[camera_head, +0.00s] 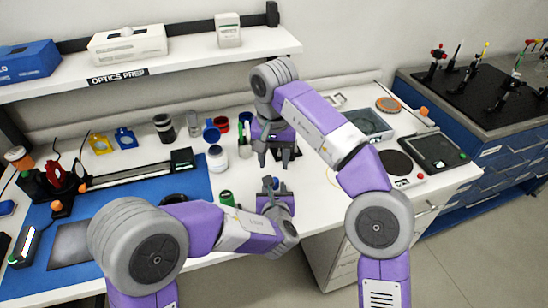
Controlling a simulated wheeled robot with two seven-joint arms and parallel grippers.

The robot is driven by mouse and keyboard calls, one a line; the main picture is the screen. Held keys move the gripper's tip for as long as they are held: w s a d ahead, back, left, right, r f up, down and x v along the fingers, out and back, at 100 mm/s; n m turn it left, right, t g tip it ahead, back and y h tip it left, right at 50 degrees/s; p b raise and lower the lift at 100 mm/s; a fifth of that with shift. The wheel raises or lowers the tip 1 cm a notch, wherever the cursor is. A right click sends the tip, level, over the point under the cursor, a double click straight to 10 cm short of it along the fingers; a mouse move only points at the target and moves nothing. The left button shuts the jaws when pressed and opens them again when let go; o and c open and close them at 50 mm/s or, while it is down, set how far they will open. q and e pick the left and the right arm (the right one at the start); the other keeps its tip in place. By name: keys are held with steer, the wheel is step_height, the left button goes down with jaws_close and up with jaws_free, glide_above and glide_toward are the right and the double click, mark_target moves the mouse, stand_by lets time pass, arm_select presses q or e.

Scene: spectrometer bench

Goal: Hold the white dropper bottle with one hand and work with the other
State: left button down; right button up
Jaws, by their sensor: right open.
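A small white bottle (217,160) with a dark top stands upright on the bench, left of my grippers; at this size I cannot tell if it is the dropper bottle. My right gripper (274,158) points down over the bench, its fingers apart, with nothing clearly seen between them. My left gripper (274,184) is just below it in the picture, low near the bench's front part. A small bluish spot shows at its fingertips, but I cannot tell whether it holds anything or how far its fingers are open.
A green-capped bottle (227,198) stands left of my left gripper. Pens (243,137), a blue mug (211,131) and a dark jar (164,128) stand behind. A balance (401,168) is at the right. The blue mat (120,188) lies left; a shelf (190,57) runs above.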

steer(key=shift+s, duration=0.1)
stand_by(0.3)
steer(key=shift+f, duration=4)
steer(key=shift+c, duration=0.3)
jaws_close()
steer(key=shift+m, duration=1.4)
